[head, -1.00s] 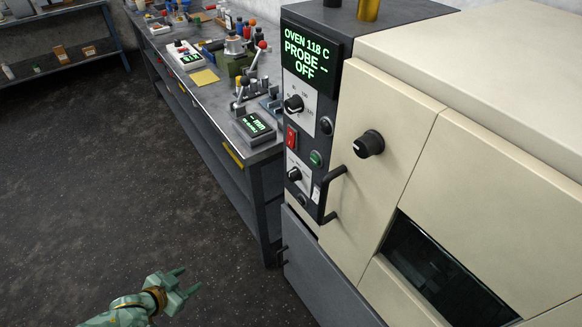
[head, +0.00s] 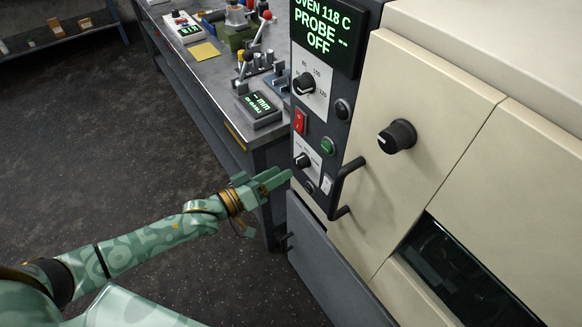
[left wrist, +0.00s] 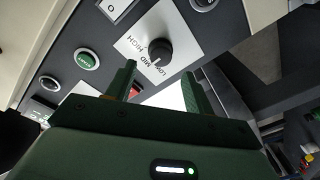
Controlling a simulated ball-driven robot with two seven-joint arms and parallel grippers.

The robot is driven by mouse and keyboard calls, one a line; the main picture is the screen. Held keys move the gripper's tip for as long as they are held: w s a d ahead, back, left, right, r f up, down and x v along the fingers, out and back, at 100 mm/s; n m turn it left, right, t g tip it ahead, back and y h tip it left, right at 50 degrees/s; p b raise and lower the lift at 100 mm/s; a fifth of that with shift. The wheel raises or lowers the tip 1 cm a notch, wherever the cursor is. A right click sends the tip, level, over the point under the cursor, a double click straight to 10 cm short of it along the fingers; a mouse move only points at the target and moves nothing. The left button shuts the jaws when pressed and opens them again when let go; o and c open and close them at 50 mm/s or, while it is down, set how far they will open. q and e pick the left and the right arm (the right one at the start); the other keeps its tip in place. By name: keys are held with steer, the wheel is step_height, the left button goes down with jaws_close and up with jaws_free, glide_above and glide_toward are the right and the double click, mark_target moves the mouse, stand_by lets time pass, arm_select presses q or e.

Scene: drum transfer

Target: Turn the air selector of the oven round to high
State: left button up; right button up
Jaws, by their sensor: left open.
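The air selector (head: 303,160) is a small black knob on a white plate low on the oven's dark control panel. In the left wrist view the knob (left wrist: 160,52) has LOW, MID and HIGH printed around it. Its pale mark seems to point towards LOW. My left gripper (head: 280,180) is just in front of the panel, below and left of the knob. In the left wrist view its two fingers (left wrist: 159,76) are apart, with the knob beyond the gap between them. Nothing is held, and I see no contact. My right gripper is out of view.
The oven door handle (head: 345,185) sticks out right of the selector. A green button (head: 327,146), a red switch (head: 299,121) and a larger temperature knob (head: 304,84) are near. A metal workbench (head: 215,70) with tools stands left of the oven. The floor is clear.

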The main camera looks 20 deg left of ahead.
mark_target(296, 164)
arm_select(q)
steer(key=x, duration=0.4)
steer(key=shift+w+d+b, duration=0.2)
steer(key=shift+w+b, duration=0.05)
steer(key=shift+b, duration=0.1)
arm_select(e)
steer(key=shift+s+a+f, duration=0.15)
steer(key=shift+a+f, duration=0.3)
arm_select(q)
steer(key=c, duration=1)
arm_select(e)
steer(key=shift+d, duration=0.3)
